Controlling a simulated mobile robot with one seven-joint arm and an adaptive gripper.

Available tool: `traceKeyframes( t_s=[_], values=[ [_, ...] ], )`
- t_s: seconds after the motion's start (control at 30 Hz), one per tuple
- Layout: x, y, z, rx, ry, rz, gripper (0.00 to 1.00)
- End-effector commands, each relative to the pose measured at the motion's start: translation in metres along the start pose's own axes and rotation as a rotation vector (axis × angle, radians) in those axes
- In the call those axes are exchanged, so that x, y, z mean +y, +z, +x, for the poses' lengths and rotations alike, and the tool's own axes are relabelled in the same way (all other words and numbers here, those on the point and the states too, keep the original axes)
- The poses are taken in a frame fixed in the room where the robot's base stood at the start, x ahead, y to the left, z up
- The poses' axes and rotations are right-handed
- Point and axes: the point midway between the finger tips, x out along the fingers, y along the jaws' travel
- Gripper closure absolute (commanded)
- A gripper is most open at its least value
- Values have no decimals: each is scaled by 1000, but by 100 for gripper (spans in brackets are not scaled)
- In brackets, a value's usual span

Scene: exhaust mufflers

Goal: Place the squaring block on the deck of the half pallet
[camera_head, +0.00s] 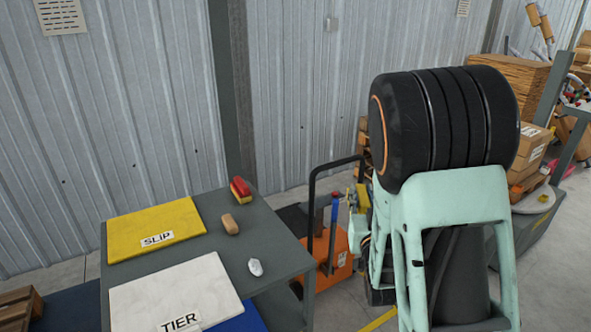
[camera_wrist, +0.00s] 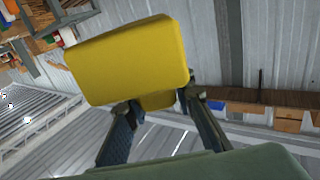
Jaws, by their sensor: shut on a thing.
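A yellow block with rounded edges, which I take to be the squaring block (camera_wrist: 130,60), fills the upper middle of the wrist view. My gripper (camera_wrist: 163,102) is shut on its narrower lower part, with one dark finger on each side. The block is tilted in that view and held up clear of any surface. In the head view my arm hides most of the gripper area, and a small yellow patch beside the arm is too unclear to name. A wooden slatted piece (camera_head: 18,307), cut off at the lower left, may be the half pallet; its deck is mostly out of view.
A grey table (camera_head: 222,260) holds a yellow SLIP board (camera_head: 155,228), a white TIER board (camera_head: 178,296), a red-and-yellow brush (camera_head: 240,189), a tan block (camera_head: 230,224) and a small white item (camera_head: 255,267). Stacked cartons (camera_head: 530,150) stand right.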

Motion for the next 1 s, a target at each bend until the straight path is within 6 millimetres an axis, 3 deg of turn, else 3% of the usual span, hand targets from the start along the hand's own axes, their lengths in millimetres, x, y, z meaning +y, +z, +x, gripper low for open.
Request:
traceKeyframes(
  t_s=[0.27, 1.0],
  values=[
    [-18, 18, 7, 4, -44, 1, 100],
    [-148, 111, 38, 6, -357, 1, 100]
  ],
)
